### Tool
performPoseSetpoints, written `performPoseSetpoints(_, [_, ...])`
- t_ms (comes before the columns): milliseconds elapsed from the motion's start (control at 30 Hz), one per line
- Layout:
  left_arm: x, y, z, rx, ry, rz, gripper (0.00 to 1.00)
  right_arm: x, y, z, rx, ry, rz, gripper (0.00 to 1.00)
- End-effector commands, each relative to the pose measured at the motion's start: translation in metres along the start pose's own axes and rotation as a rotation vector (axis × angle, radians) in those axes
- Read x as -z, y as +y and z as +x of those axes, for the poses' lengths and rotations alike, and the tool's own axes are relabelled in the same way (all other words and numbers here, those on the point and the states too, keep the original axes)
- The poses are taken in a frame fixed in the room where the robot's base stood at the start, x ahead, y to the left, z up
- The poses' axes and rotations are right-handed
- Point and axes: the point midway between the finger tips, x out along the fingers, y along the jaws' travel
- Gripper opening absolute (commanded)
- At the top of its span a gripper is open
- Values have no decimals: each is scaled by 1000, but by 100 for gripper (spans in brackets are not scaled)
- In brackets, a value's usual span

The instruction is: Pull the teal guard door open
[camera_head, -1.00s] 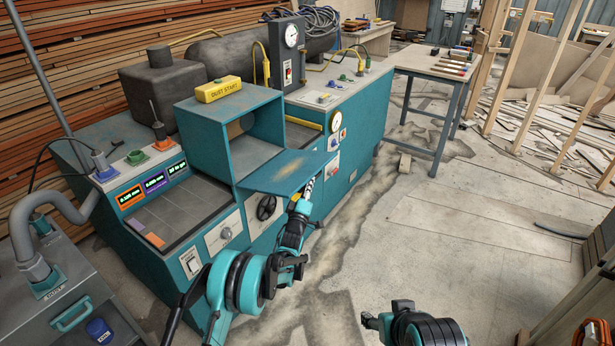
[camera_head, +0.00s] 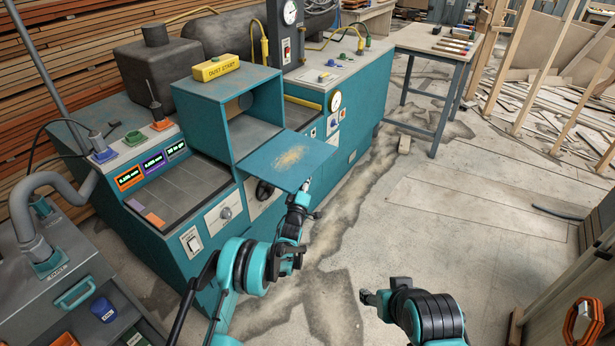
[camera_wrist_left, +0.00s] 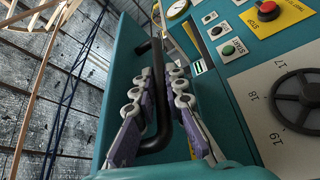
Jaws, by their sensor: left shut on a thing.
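The teal guard door (camera_head: 262,166) is swung out from the front of the teal open box (camera_head: 207,104) on the machine. It stands out as a broad flap with a dusty tan patch on its face. My left gripper (camera_head: 306,186) is at its outer edge, partly below it. In the left wrist view my left gripper (camera_wrist_left: 160,78) has its fingers on either side of the black bar handle (camera_wrist_left: 155,145), beside the door panel (camera_wrist_left: 118,95). My right gripper (camera_head: 368,298) hangs over the floor, away from the machine; its finger gap is not clear.
A yellow dust start block (camera_head: 215,68) sits on the box. A black handwheel (camera_head: 264,190) and control buttons (camera_head: 333,124) are on the machine front. A worktable (camera_head: 438,48) stands behind. The floor (camera_head: 450,200) at right is mostly clear.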

Motion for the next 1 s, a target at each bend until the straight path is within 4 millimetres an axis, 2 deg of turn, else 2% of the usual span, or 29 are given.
performPoseSetpoints(33, [1,0,0,-1,1,0,14,0,0,0,0,0,0,56])
performPoseSetpoints(67, [1,0,0,-1,1,0,20,0,0,0,0,0,0,56])
performPoseSetpoints(367, [0,0,-1,0,0,0,20,0,0,0,0,0,0,56])
performPoseSetpoints(467, [0,0,-7,0,0,0,20,0,0,0,0,0,0,56])
performPoseSetpoints(567, [0,0,-23,0,0,0,20,0,0,0,0,0,0,56])
performPoseSetpoints(800, [0,0,-76,0,1,1,20,0,0,0,0,0,0,56])
performPoseSetpoints(1000, [0,0,-108,0,1,0,20,0,0,0,0,0,0,56])
